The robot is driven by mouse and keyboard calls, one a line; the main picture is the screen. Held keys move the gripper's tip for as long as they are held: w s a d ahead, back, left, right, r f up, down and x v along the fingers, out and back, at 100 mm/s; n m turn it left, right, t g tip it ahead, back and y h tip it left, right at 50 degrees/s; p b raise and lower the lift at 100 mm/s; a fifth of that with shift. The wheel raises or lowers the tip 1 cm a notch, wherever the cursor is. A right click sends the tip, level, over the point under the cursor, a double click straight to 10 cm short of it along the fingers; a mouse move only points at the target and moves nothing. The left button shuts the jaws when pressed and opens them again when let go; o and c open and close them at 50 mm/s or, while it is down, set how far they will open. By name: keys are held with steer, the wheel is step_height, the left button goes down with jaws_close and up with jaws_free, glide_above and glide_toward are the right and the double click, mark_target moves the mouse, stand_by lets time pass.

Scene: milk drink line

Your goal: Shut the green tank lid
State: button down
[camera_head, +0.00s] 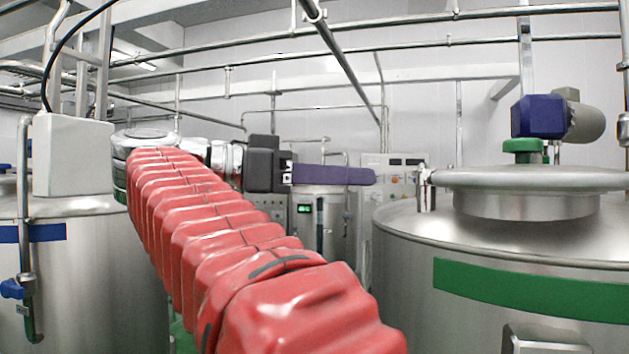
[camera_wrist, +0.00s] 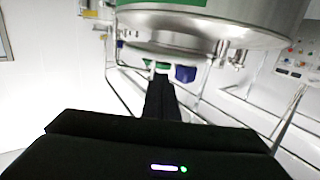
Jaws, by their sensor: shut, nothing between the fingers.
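The tank with the green band (camera_head: 520,290) stands at the right in the head view. Its round steel lid (camera_head: 530,179) lies about level over the tank's raised neck (camera_head: 525,204), with no clear gap showing from this angle. A small fitting (camera_head: 426,190) stands at the lid's left edge. My gripper (camera_head: 371,176) points right, its purple fingers shut and empty, left of the lid and apart from it. In the wrist view the shut fingers (camera_wrist: 158,84) look dark, and the tank (camera_wrist: 225,25) hangs upside down beyond them. The lid cannot be made out surely there.
A blue motor (camera_head: 538,117) stands behind the lid over a green coupling (camera_head: 522,150). A blue-banded tank (camera_head: 85,265) is at the left. A control cabinet (camera_head: 395,175) stands at the back. Pipes (camera_head: 350,75) cross overhead.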

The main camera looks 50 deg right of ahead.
steer(key=shift+w+a, duration=0.1)
stand_by(0.3)
steer(key=x, duration=1.4)
stand_by(0.4)
steer(key=shift+r, duration=0.1)
